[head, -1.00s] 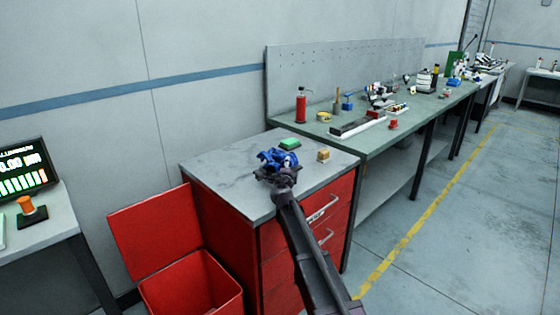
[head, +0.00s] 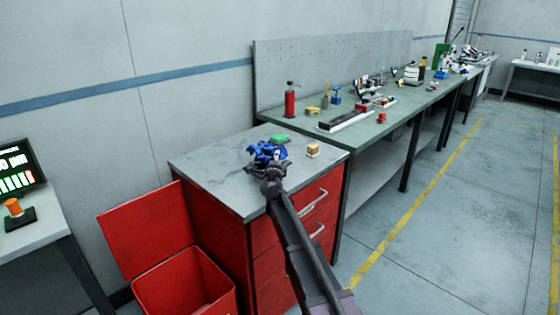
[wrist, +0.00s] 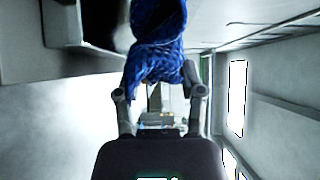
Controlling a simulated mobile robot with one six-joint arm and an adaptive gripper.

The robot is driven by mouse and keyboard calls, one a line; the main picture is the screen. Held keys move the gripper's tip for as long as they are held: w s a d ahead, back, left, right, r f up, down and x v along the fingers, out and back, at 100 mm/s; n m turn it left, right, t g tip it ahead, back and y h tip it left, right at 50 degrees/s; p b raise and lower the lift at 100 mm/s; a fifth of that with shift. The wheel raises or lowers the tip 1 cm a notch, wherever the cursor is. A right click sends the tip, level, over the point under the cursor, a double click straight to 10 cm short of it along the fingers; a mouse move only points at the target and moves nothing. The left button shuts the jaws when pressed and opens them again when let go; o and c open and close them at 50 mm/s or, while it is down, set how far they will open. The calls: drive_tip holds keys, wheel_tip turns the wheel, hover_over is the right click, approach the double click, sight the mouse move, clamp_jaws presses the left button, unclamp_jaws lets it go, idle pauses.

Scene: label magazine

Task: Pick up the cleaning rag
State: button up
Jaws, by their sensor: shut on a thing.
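The cleaning rag is a crumpled blue cloth (head: 266,151). It shows over the grey top of the red drawer cabinet in the head view. My gripper (head: 268,164) is shut on it. In the wrist view the rag (wrist: 158,35) fills the top middle and bunches between the two fingers of my gripper (wrist: 158,88). The gap between the rag and the cabinet top is hard to judge.
The red cabinet (head: 205,178) also bears a green item (head: 279,139) and a small tan block (head: 313,150). An open red bin (head: 185,285) stands at its left. A long green workbench (head: 385,115) with tools runs behind. The floor at right is clear.

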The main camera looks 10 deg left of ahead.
drive_tip(key=shift+r+p, duration=0.7)
drive_tip(key=shift+r, duration=0.25)
drive_tip(key=s+d+r+p, duration=0.1)
drive_tip(key=s+d, duration=0.2)
drive_tip(key=s, duration=0.4)
drive_tip(key=s+d+p, duration=0.1)
drive_tip(key=s+d, duration=0.2)
drive_tip(key=s, duration=0.5)
drive_tip(key=shift+r, duration=0.4)
drive_tip(key=shift+w, duration=0.1)
